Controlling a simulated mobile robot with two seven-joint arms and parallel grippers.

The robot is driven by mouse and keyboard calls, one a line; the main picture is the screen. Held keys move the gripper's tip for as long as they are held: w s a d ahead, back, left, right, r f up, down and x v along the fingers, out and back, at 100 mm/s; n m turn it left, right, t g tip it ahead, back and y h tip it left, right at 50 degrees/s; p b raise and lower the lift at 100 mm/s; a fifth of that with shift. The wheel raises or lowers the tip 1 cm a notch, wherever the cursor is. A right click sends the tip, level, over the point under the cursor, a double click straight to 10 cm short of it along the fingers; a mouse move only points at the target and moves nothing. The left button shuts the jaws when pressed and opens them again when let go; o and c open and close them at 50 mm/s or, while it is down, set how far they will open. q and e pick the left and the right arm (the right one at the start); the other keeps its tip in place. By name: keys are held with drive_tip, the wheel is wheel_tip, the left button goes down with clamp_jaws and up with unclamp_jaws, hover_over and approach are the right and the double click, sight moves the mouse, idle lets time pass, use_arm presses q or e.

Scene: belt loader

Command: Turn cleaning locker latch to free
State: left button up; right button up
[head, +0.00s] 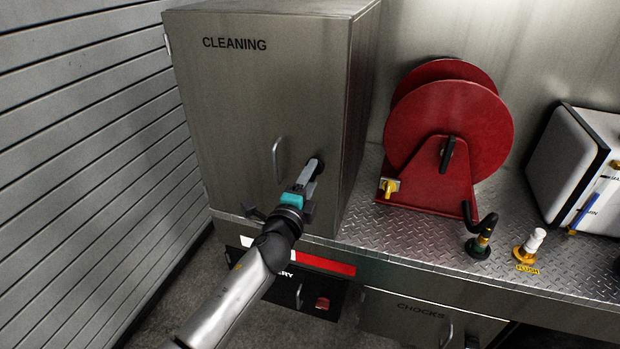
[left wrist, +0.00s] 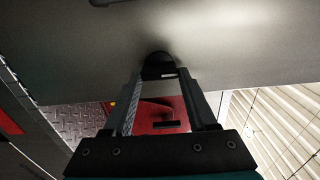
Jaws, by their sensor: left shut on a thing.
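The cleaning locker (head: 235,90) is a grey metal cabinet marked CLEANING, with its door closed and a curved pull handle (head: 278,160). Its latch (head: 318,164) is a small black piece on the lower right of the door. My left gripper (head: 309,176) reaches up to the latch and is shut on it. In the left wrist view the black latch (left wrist: 158,65) shows between the fingertips, against the grey door; the fingers hide part of it, so its exact turn is hard to tell. My right gripper is not in view.
A red hose reel (head: 450,125) with a yellow valve (head: 389,186) stands right of the locker on the tread-plate deck (head: 400,225). A white case (head: 568,165) and a flush fitting (head: 532,243) are further right. Slatted wall (head: 80,130) on the left.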

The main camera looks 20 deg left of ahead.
use_arm(q)
drive_tip(key=o, duration=1.4)
drive_tip(key=shift+c, duration=0.2)
drive_tip(key=shift+s, duration=0.1)
drive_tip(key=s, duration=1.5)
drive_tip(key=shift+a+b, duration=0.3)
drive_tip(key=shift+b, duration=0.15)
